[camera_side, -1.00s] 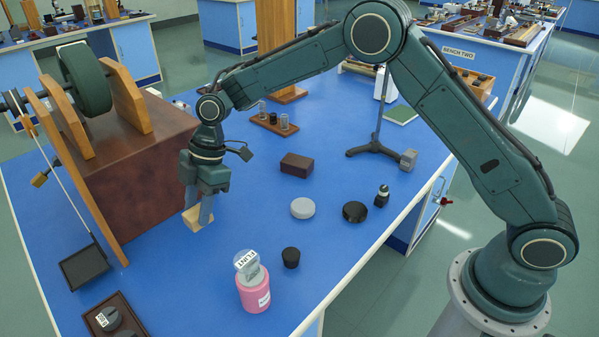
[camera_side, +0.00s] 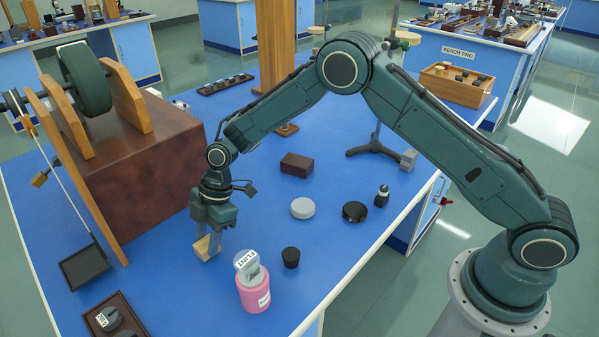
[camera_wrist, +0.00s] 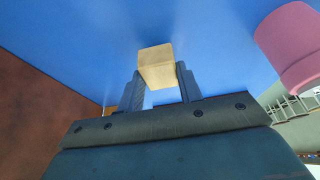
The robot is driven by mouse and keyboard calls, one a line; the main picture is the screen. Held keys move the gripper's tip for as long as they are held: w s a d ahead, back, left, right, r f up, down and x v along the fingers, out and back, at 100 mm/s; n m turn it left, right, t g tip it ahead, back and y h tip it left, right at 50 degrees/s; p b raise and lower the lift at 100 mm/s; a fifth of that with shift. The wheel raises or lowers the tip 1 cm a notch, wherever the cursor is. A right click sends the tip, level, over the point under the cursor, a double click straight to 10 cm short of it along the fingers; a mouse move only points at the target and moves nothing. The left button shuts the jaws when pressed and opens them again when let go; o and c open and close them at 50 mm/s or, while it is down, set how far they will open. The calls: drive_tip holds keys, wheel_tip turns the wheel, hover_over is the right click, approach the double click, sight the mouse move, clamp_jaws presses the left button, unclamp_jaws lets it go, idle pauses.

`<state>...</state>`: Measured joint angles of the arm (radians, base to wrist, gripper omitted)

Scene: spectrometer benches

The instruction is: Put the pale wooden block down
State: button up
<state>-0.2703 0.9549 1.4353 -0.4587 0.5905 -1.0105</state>
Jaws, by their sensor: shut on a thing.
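The pale wooden block (camera_side: 205,247) is between the fingers of my gripper (camera_side: 208,240) in the side view, low over the blue bench top. In the wrist view the block (camera_wrist: 157,66) sits between the two dark fingertips of my gripper (camera_wrist: 159,85), which are shut on it. Blue surface shows all around the block there. I cannot tell whether its underside touches the bench.
A pink jar (camera_side: 254,292) with a grey FLINT-labelled piece on top stands to the right of the block. A black stopper (camera_side: 291,257), a pale disc (camera_side: 303,208) and a dark brown block (camera_side: 296,165) lie beyond. A large brown box (camera_side: 150,165) stands left. Bench between is clear.

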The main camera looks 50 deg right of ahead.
drive_tip(key=shift+f, duration=0.7)
drive_tip(key=shift+f, duration=0.15)
drive_tip(key=o, duration=1)
drive_tip(key=shift+c, duration=0.2)
drive_tip(key=v, duration=1.2)
drive_tip(key=shift+d, duration=0.1)
